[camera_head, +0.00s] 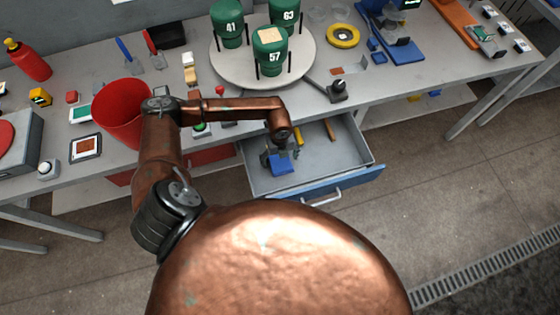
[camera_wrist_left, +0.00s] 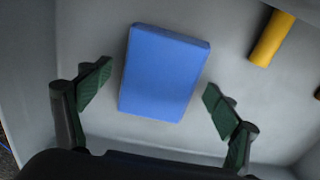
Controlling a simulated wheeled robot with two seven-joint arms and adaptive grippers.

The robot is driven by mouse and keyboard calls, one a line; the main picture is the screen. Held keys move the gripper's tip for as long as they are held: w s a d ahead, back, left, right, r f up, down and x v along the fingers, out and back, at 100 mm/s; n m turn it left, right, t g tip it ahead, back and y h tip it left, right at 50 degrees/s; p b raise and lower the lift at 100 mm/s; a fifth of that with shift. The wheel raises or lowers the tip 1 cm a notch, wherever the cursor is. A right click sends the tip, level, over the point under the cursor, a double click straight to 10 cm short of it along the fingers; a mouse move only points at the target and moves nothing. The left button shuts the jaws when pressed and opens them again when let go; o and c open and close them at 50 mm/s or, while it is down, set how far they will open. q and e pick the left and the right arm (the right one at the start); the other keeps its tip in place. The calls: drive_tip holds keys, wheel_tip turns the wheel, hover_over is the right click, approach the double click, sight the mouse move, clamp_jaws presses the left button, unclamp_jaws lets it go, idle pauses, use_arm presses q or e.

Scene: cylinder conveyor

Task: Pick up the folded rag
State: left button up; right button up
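The folded rag appears as a flat blue block (camera_head: 281,165) on the floor of the open drawer (camera_head: 340,163), toward its left side. In the left wrist view the blue rag (camera_wrist_left: 163,72) lies between and ahead of my fingertips, with clear space to both. My left gripper (camera_wrist_left: 158,88) is open and empty, with dark green finger pads. In the head view my left gripper (camera_head: 272,158) reaches down into the drawer right at the rag, partly covering it. My right gripper is not in view.
A yellow cylindrical item (camera_wrist_left: 271,39) lies in the drawer to the right of the rag. The drawer walls stand close around. Above it on the worktable (camera_head: 200,75) are a red bucket (camera_head: 122,108) and a round turntable (camera_head: 225,62) with green cylinders.

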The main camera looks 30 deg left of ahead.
use_arm(q)
drive_tip(key=c, duration=1.1)
drive_tip(key=shift+o, duration=0.2)
wheel_tip(320, 180, up, 10)
drive_tip(key=p, duration=0.1)
drive_tip(key=o, duration=0.6)
drive_tip(key=c, duration=0.6)
